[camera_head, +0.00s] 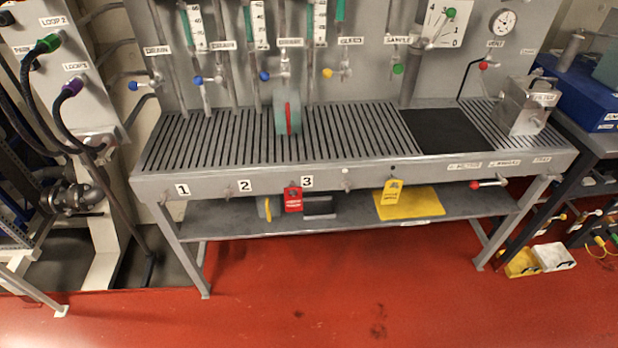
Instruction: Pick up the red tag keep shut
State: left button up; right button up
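A red tag (292,199) hangs at the front edge of the grey slatted bench (240,192), just left of the number 3 label (307,182). It has a pale line of print, too small to read. It hangs in front of the lower shelf, apart from the other tag. A yellow tag (392,193) hangs further right on the same edge. Neither of my grippers shows in the head view.
Valves with coloured knobs line the panel behind the bench. A pale green block with a red strip (288,118) stands on the slats. A metal box (525,105) stands at the right end. The lower shelf (345,222) holds a yellow mat (425,203). The red floor (300,290) in front is clear.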

aim_at(292, 203)
jog(key=i+j+z, duration=0.2)
jog(key=j+z, duration=0.2)
jog(key=i+j+z, duration=0.1)
jog(key=j+z, duration=0.35)
jog(key=j, duration=0.15)
jog(key=j+z, duration=0.4)
jog(key=j, duration=0.15)
jog(key=j+z, duration=0.4)
jog(key=j, duration=0.15)
jog(key=k+j+z, duration=0.15)
jog(key=j+z, duration=0.3)
jog(key=j, duration=0.1)
